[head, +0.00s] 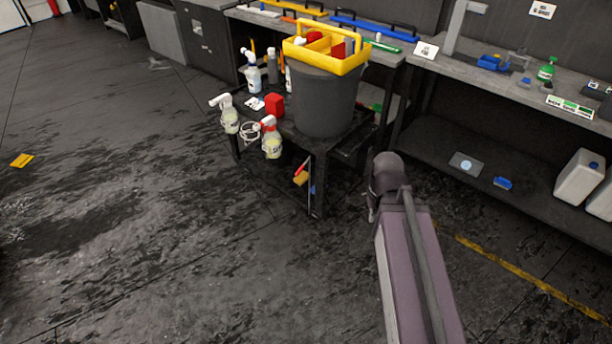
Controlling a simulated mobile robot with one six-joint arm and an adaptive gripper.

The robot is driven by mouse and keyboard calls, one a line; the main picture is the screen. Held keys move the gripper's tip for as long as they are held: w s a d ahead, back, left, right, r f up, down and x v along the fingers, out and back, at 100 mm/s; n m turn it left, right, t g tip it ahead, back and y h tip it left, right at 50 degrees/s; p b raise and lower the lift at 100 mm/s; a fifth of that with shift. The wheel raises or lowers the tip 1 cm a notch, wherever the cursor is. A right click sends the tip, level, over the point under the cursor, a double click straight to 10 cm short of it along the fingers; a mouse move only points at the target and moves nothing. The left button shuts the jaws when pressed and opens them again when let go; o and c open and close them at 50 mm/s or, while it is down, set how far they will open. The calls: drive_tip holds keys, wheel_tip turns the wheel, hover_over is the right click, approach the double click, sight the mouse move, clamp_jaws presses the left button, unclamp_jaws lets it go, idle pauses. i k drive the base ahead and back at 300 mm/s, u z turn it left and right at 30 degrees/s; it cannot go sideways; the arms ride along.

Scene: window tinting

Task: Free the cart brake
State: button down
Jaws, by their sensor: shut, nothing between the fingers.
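The cart appears to be the low dark stand (319,180) in the upper middle of the head view, with a large dark bucket on top. Its lower part is in shadow, and I cannot make out a brake or its setting. Small red, yellow and blue parts (300,178) show beside its front leg; I cannot tell what they are. My arm reaches up from the bottom right, and its visible joint is just right of the cart, apart from it in the picture. My gripper does not show.
The bucket (325,100) carries a yellow caddy (352,62). A grey workbench (480,75) with a lower shelf stands at right.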

sight(300, 170)
drive_tip(key=u, duration=0.05)
drive_tip(key=i, duration=1)
drive_tip(key=z, duration=0.05)
